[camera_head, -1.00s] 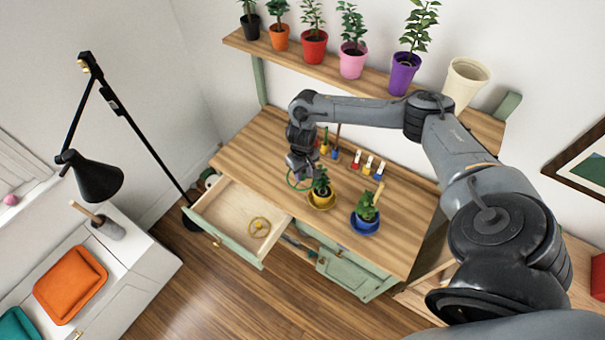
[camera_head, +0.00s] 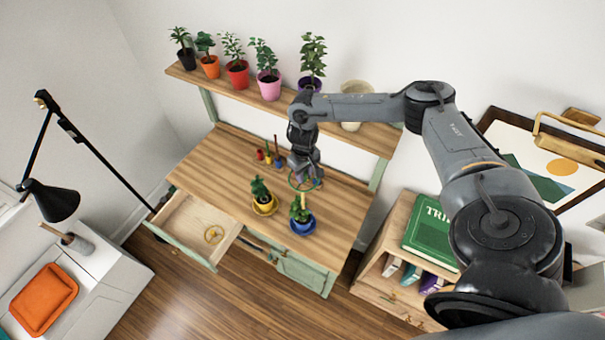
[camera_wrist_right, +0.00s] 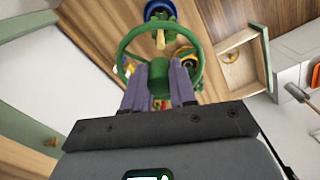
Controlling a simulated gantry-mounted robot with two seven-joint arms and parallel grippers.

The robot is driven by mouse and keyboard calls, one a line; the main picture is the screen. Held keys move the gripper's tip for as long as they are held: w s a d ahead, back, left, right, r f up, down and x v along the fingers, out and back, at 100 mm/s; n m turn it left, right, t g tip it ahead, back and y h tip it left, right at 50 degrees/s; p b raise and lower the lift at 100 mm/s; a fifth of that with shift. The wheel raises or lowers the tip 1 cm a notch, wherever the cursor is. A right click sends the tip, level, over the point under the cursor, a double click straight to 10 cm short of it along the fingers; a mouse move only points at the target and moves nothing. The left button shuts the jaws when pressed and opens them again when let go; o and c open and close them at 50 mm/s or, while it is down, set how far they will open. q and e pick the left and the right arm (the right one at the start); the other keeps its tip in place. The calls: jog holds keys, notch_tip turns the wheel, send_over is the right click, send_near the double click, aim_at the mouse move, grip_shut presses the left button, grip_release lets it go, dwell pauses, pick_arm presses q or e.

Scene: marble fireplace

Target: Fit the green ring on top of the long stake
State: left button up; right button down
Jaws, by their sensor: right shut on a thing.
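My right gripper (camera_head: 304,172) is shut on the green ring (camera_head: 318,184) above the table. In the right wrist view, the gripper's fingers (camera_wrist_right: 160,82) clamp the ring's thick green part, and its hoop (camera_wrist_right: 122,48) reaches out beyond them. A tan wooden stake (camera_head: 303,200) stands in the blue plant pot (camera_head: 303,228), just below the ring. In the right wrist view, the stake (camera_wrist_right: 150,42) shows within the ring's outline; I cannot tell whether the ring is around it or above it. My left gripper is not in view.
A yellow pot (camera_head: 264,208) with a plant stands left of the blue pot. Small coloured tools (camera_head: 268,157) stand at the table's back. An open drawer (camera_head: 180,223) holds a yellow ring-shaped thing (camera_head: 214,234). A shelf (camera_head: 200,82) of potted plants overhangs behind.

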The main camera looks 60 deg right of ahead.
dwell(0.4)
jog(key=shift+f, duration=0.1)
jog(key=shift+f+b, duration=1.05)
jog(key=shift+f, duration=2.1)
jog(key=shift+f, duration=0.1)
jog(key=shift+f, duration=0.55)
